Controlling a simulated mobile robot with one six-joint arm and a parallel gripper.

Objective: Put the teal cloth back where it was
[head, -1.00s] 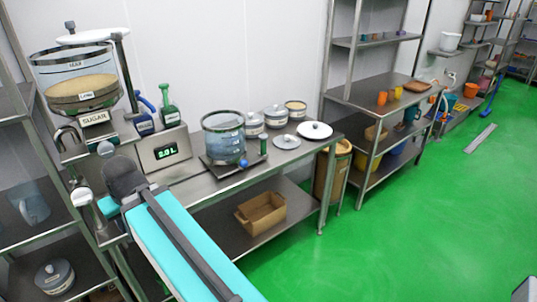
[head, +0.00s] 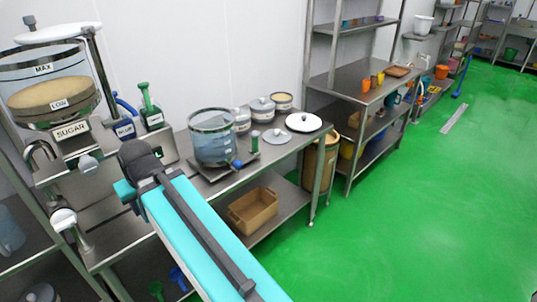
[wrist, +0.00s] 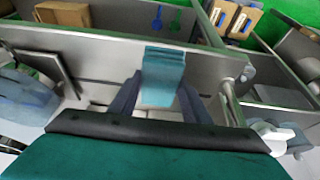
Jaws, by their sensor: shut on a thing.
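The teal cloth (wrist: 163,70) hangs as a small folded piece between the two dark fingers of my gripper (wrist: 158,98) in the wrist view. The fingers are shut on it. It is held above the metal bench and its lower shelf, apart from the bench as far as I can tell. In the head view my teal arm reaches toward the left end of the bench (head: 270,150), near the sugar dispenser (head: 52,100). The gripper and most of the cloth are hidden there behind my arm.
A clear vessel (head: 212,140) stands on the bench, with several lidded pots and a white lid (head: 303,122) to its right. Blue and green handled tools (head: 150,108) stand behind my arm.

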